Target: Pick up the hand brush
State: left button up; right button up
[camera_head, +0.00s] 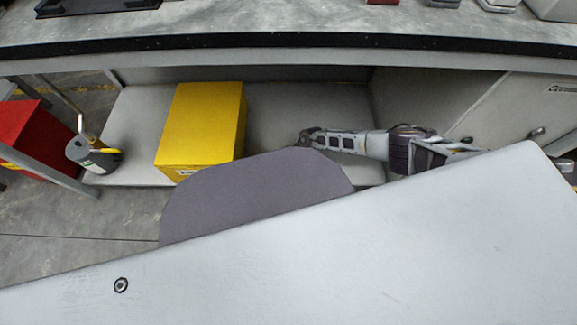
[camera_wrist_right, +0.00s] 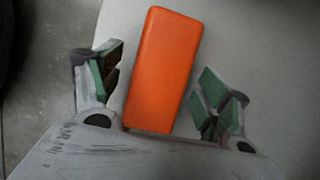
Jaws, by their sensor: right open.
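An orange oblong block (camera_wrist_right: 163,70) with rounded edges lies between the two green-padded fingers of my right gripper (camera_wrist_right: 160,88) in the right wrist view. It looks like the back of the hand brush; no bristles show. The fingers stand apart, with a gap on each side of it. In the head view my right arm comes in from the right, and my right gripper (camera_head: 308,137) is low over the shelf under the workbench. The brush cannot be made out in the head view. My left gripper is not in view.
A yellow box (camera_head: 205,125) stands on the grey lower shelf (camera_head: 130,120), left of my right gripper. A grey container (camera_head: 95,157) and a red box (camera_head: 38,140) are farther left. The workbench top (camera_head: 250,25) overhangs the shelf. A cabinet side (camera_head: 430,95) bounds it at right.

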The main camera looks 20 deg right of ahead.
jog(key=shift+a+f, duration=0.15)
jog(key=shift+f, duration=0.2)
dwell(0.3)
jog(key=c, duration=1.2)
